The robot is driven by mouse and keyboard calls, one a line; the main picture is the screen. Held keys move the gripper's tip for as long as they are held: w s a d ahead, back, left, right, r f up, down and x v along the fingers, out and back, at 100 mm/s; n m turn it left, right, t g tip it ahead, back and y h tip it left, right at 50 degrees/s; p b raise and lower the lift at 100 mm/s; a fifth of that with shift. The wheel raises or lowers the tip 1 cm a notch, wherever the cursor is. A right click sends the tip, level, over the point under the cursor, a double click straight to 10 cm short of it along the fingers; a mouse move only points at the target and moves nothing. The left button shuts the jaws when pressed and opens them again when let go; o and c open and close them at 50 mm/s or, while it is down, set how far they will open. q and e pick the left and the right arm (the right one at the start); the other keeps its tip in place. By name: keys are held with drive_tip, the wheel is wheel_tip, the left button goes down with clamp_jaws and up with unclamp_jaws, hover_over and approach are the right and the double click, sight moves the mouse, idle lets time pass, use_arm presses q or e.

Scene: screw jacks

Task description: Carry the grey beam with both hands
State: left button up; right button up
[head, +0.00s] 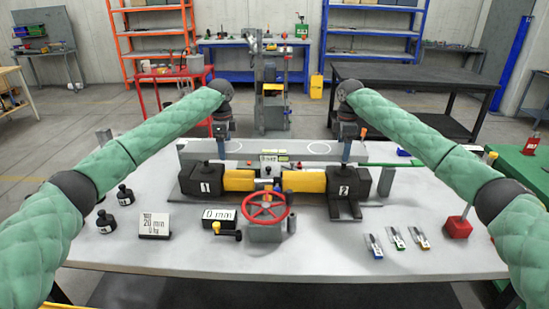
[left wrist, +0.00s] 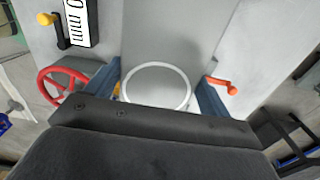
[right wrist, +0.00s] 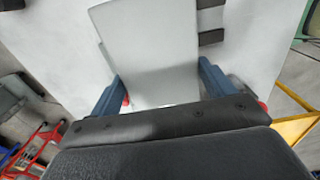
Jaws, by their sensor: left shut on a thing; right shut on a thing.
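The grey beam (head: 300,147) is a long flat bar with white rings, lying crosswise behind the two black jacks. My left gripper (head: 221,153) is at its left part and my right gripper (head: 347,156) at its right part, both shut on it. In the left wrist view the beam (left wrist: 165,42) runs between the blue fingers, a white ring just by them. In the right wrist view the beam (right wrist: 150,50) passes between the fingers. Whether its underside is clear of the table is hidden by the jacks.
Jack 1 (head: 203,182) and jack 2 (head: 347,184), with yellow middle parts, stand in front of the beam. A red handwheel (head: 265,207) is at front centre. Black weights (head: 125,195), signs and small tools lie on the pale table (head: 330,240). A green table (head: 525,180) is at right.

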use_arm(q)
drive_tip(key=shift+d, duration=0.1)
use_arm(e)
drive_tip(key=shift+f, duration=0.1)
use_arm(q)
drive_tip(key=o, duration=1.7)
drive_tip(key=shift+f, duration=0.3)
use_arm(e)
drive_tip(key=o, duration=1.7)
drive_tip(key=shift+f, duration=0.25)
use_arm(q)
drive_tip(key=shift+o, duration=1.3)
drive_tip(key=shift+s, duration=0.1)
use_arm(e)
drive_tip(key=shift+o, duration=1.3)
drive_tip(key=shift+s+r, duration=0.1)
use_arm(q)
drive_tip(key=shift+s+r, duration=0.1)
drive_tip(key=shift+r, duration=0.05)
use_arm(e)
drive_tip(key=shift+s+r, duration=0.1)
use_arm(q)
wheel_tip(320, 180, up, 12)
use_arm(e)
wheel_tip(320, 180, up, 12)
